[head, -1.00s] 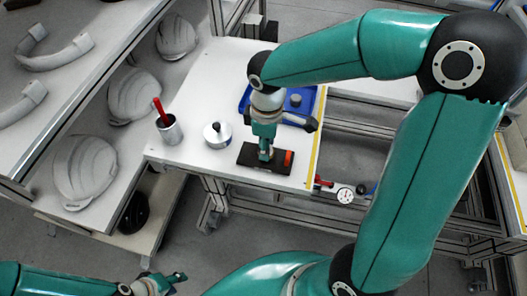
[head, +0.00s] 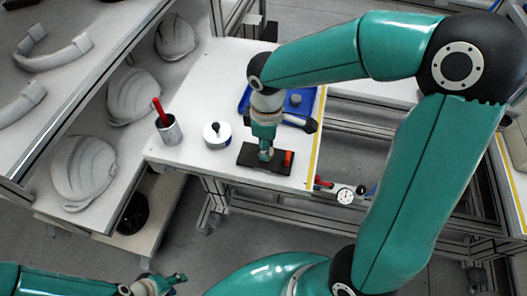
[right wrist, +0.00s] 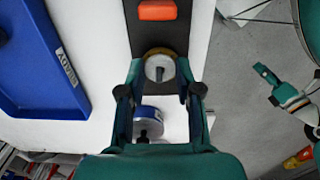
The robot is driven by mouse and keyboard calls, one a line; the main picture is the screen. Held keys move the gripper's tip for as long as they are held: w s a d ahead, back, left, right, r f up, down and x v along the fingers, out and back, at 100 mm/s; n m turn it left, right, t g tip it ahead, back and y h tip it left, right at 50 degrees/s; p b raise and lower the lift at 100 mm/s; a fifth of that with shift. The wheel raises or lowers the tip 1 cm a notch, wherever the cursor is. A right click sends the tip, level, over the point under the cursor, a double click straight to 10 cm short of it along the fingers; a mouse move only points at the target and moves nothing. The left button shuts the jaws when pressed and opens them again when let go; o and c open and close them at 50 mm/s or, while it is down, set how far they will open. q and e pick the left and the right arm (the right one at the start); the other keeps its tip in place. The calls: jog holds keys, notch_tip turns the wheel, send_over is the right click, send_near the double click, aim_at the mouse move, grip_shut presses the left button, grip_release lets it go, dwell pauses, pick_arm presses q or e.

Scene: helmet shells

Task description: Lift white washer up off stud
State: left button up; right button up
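The white washer (right wrist: 160,67) sits around a grey stud, with a brass-coloured ring beneath it, on a dark base plate (head: 245,154) near the front of the white table. My right gripper (right wrist: 160,65) is down over it. Its two fingertips are spread on either side of the washer, very close to its rim; whether they touch it I cannot tell. In the head view my right gripper (head: 266,154) hides the washer. My left gripper (head: 168,282) is at the bottom edge, away from the table, too small to read.
An orange block (right wrist: 157,10) is on the same plate. A blue tray (right wrist: 40,60) lies behind it on the table. A white and blue tin with a black knob (head: 216,134) and a grey cup (head: 168,129) stand to the left. Helmet shells (head: 84,170) fill the left shelf.

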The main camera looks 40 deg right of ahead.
jog(key=shift+r, duration=0.15)
jog(key=shift+r+p, duration=0.6)
jog(key=shift+r, duration=0.1)
jog(key=shift+r+p, duration=0.55)
jog(key=shift+r, duration=0.05)
dwell(0.5)
jog(key=shift+r, duration=0.35)
jog(key=shift+f, duration=0.1)
